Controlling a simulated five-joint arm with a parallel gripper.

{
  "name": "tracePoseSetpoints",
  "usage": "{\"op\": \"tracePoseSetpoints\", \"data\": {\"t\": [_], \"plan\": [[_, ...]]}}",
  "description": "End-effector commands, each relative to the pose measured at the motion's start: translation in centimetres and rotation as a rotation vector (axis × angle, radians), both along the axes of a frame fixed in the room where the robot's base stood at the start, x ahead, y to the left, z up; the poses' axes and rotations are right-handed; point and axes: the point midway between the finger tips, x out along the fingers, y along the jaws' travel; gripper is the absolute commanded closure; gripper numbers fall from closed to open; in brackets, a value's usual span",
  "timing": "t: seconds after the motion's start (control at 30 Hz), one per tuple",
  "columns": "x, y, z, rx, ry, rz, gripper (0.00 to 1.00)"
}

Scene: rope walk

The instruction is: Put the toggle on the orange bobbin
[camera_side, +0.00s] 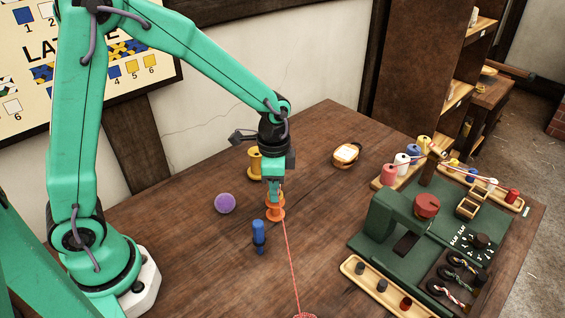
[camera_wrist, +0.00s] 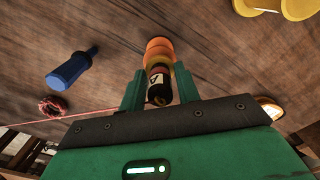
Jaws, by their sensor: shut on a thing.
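My gripper (camera_wrist: 158,92) is shut on the toggle (camera_wrist: 159,84), a small dark cylinder with a pale label, held between the two green fingers. The orange bobbin (camera_side: 275,211) stands upright on the table, directly below my gripper (camera_side: 274,190) in the side view. In the wrist view the orange bobbin (camera_wrist: 159,48) shows just beyond the toggle, in line with it. The toggle is hidden by the fingers in the side view. I cannot tell whether it touches the bobbin.
A pink cord (camera_side: 291,262) runs from near the bobbin to a red coil (camera_side: 305,315). A green machine (camera_side: 385,215) fills the right side. The front left tabletop is clear.

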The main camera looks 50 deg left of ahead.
Motion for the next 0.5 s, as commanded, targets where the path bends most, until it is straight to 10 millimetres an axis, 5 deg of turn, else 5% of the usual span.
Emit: {"op": "tracePoseSetpoints", "data": {"t": [0.37,0.4,0.5], "plan": [[-0.03,0.00,-0.30,0.000,0.001,0.000,0.91],[-0.03,0.00,-0.29,0.001,0.001,0.000,0.62],[-0.01,0.00,-0.27,0.000,0.000,0.000,0.46]]}}
